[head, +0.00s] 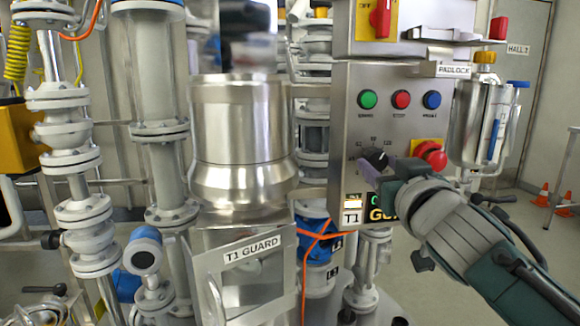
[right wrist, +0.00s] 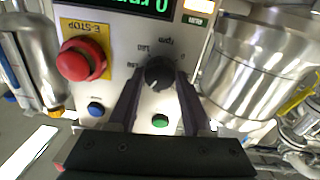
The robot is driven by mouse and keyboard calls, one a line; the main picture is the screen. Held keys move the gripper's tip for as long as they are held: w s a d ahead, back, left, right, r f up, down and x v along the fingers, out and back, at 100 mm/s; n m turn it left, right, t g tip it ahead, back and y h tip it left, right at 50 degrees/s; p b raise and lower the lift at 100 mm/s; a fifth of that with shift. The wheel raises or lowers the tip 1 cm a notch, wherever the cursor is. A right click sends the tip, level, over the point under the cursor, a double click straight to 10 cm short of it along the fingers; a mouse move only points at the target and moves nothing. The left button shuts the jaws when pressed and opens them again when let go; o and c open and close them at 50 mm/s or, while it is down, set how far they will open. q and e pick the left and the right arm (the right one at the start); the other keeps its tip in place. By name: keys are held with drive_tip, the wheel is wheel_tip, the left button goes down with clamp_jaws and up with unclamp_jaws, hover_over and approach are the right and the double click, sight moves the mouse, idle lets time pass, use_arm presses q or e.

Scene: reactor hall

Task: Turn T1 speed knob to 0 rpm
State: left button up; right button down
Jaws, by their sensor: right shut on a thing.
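The T1 speed knob (head: 377,157) is a black round knob with a dial scale on the grey control panel (head: 345,105). In the right wrist view the knob (right wrist: 160,73) sits between the two dark fingers of my right gripper (right wrist: 158,84), which is shut on it. In the head view my right gripper (head: 373,173) reaches it from the lower right and partly covers it. The green display (right wrist: 128,5) shows upside down at the top of the right wrist view, cut off, with a 0 and "rpm" visible. My left gripper is not in view.
A red emergency stop (head: 431,154) sits close right of the knob. Green (head: 367,99), red (head: 401,99) and blue (head: 432,99) buttons are above it. A steel vessel (head: 238,130) and the T1 guard (head: 245,265) stand left. A steel canister (head: 480,125) hangs right.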

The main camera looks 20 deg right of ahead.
drive_tip(key=n+b, duration=0.1)
drive_tip(key=n, duration=0.2)
drive_tip(key=shift+f+n, duration=0.15)
drive_tip(key=shift+n, duration=0.25)
drive_tip(key=n, duration=0.4)
drive_tip(key=shift+d+n+b, duration=0.1)
drive_tip(key=shift+n+b, duration=0.25)
drive_tip(key=shift+n, duration=0.05)
drive_tip(key=n+y, duration=0.1)
drive_tip(key=n, duration=0.3)
drive_tip(key=shift+n+t, duration=0.4)
drive_tip(key=n, duration=0.4)
drive_tip(key=shift+d, duration=0.1)
drive_tip(key=n+y, duration=0.1)
drive_tip(key=n, duration=0.3)
drive_tip(key=shift+n, duration=0.4)
drive_tip(key=n, duration=0.2)
drive_tip(key=n+p, duration=0.1)
drive_tip(key=n, duration=0.1)
drive_tip(key=shift+r, duration=0.25)
drive_tip(key=n+p, duration=0.2)
drive_tip(key=n, duration=0.3)
drive_tip(key=shift+r, duration=0.1)
drive_tip(key=shift+n+y+p, duration=0.4)
drive_tip(key=shift+n+p, duration=0.15)
drive_tip(key=shift+n, duration=1.25)
